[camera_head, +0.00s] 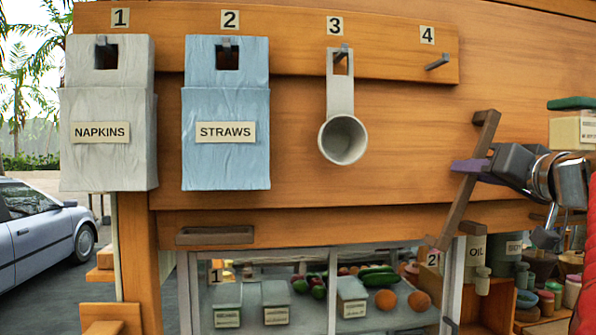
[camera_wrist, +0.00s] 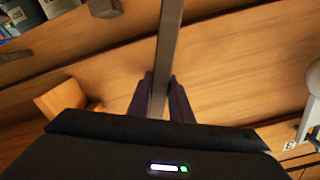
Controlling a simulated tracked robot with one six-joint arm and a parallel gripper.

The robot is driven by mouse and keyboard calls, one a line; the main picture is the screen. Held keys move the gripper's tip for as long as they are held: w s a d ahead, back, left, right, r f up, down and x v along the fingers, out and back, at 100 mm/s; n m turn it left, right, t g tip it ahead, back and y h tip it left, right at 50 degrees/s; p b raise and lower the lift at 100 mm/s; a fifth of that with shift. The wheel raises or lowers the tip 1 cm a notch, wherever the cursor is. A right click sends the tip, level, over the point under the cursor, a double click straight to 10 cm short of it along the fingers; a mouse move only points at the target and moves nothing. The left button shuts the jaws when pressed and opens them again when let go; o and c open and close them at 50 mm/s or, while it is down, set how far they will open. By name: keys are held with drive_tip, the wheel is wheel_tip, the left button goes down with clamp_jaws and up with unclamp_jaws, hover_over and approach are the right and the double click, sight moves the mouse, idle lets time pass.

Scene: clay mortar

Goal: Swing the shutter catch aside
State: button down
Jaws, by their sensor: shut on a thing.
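The shutter catch is a dark brown wooden bar (camera_head: 466,192) at the right of the wooden board in the head view. It stands tilted, its top leaning right and its lower end toward the number 2 label. My gripper (camera_head: 470,166) reaches in from the right, its purple fingers across the bar's upper middle part. In the wrist view the bar (camera_wrist: 168,45) runs up between the two purple fingers (camera_wrist: 161,98). The gripper is shut on it. Part of the bar is hidden behind my gripper's dark body.
Pegs hold a grey napkins holder (camera_head: 107,160), a blue straws holder (camera_head: 226,160) and a grey scoop (camera_head: 343,138); peg 4 (camera_head: 437,62) is bare. Below, a glazed window (camera_head: 380,255) shows produce. Jars stand lower right.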

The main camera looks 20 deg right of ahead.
drive_tip(key=c, duration=1.6)
unclamp_jaws()
drive_tip(key=shift+s, duration=0.15)
drive_tip(key=shift+s, duration=0.1)
drive_tip(key=shift+v, duration=6.85)
